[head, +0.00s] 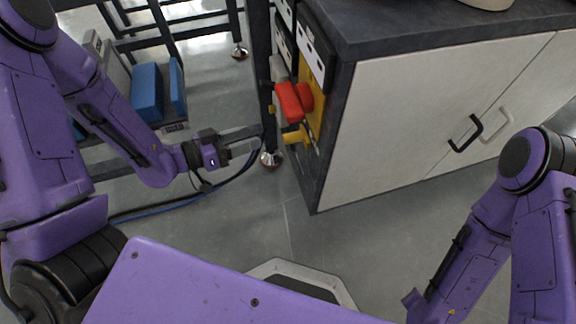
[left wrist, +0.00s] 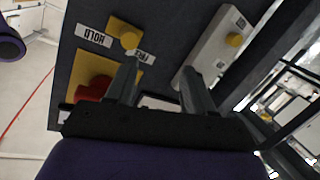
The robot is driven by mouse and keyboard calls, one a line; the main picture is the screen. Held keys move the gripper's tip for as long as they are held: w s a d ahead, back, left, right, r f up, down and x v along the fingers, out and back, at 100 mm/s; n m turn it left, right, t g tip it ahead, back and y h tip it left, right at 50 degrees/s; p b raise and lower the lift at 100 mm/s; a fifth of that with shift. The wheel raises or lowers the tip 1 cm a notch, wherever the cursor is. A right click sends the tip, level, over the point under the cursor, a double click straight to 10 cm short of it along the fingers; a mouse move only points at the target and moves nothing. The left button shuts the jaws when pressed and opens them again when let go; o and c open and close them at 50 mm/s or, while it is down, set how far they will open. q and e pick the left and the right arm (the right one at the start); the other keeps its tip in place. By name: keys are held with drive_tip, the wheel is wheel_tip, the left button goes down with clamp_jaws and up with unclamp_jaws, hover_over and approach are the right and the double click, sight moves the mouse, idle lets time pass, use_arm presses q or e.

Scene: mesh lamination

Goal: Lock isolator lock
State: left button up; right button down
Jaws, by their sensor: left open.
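A red handle (head: 290,102) sits on a yellow plate on the dark end face of the cabinet; the red part also shows in the left wrist view (left wrist: 95,88), partly hidden by my gripper. A yellow knob (head: 294,137) sticks out below it; in the left wrist view, a yellow knob (left wrist: 128,40) on a square plate stands between labels HOLD and FREE. I cannot tell which part is the isolator lock. My left gripper (head: 255,140) is open and empty, just left of the knob. In the left wrist view its fingers (left wrist: 158,68) stand apart in front of the panel.
The cabinet (head: 420,110) has white doors and black and pale handles. A dark frame (head: 165,30), blue boxes (head: 147,92) and floor cables (head: 150,212) are at the left. Grey floor is clear in front.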

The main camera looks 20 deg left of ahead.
sight(284, 140)
use_arm(q)
drive_tip(key=w+d+m+h+b, duration=0.1)
drive_tip(key=d, duration=0.2)
drive_tip(key=w+d+m+g+h+b, duration=0.1)
drive_tip(key=d+b, duration=0.1)
drive_tip(key=d, duration=0.1)
drive_tip(key=w+d+m+h+b, duration=0.1)
drive_tip(key=d+m+b, duration=0.1)
drive_tip(key=d, duration=0.1)
drive_tip(key=shift+f+g+h, duration=0.25)
drive_tip(key=shift+g+h, duration=0.05)
drive_tip(key=shift+h, duration=0.1)
drive_tip(key=shift+w+d+r, duration=0.15)
drive_tip(key=shift+w+d, duration=0.15)
drive_tip(key=shift+d, duration=0.1)
clamp_jaws()
use_arm(e)
wheel_tip(284, 140, down, 8)
drive_tip(key=shift+s, duration=0.2)
